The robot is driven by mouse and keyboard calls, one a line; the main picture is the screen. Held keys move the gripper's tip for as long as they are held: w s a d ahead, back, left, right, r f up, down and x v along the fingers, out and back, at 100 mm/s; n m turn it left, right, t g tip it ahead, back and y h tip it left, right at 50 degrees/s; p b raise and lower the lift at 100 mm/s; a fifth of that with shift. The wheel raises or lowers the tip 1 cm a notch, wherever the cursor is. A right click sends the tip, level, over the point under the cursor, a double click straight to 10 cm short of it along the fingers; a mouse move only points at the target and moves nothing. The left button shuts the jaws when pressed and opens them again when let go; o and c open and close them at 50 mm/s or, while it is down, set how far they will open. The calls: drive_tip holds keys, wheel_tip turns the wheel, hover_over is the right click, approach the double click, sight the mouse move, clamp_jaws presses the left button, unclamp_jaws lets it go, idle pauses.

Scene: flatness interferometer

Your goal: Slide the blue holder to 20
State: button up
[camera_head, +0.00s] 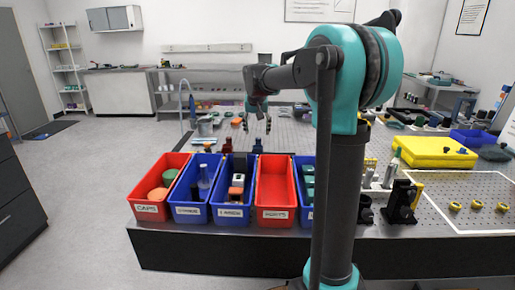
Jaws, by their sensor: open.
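My gripper (257,124) hangs over the far middle of the grey bench (335,137), its two dark fingers apart and pointing down. It appears empty. The arm reaches left and away from my column, which hides part of the bench. I cannot pick out the blue holder or any scale with a 20 at this size. Small dark, red and orange items lie around and beyond the fingers, too small to name.
Red and blue bins line the near edge, including the CAPS bin (144,207) and an almost empty red bin (272,190). A yellow case (428,152) and a perforated plate with yellow knobs (477,205) are at the right. Floor is clear at left.

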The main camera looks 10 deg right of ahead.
sight(258, 148)
drive_tip(key=x, duration=1.1)
drive_tip(key=shift+w+d+f, duration=0.1)
drive_tip(key=shift+f, duration=0.1)
clamp_jaws()
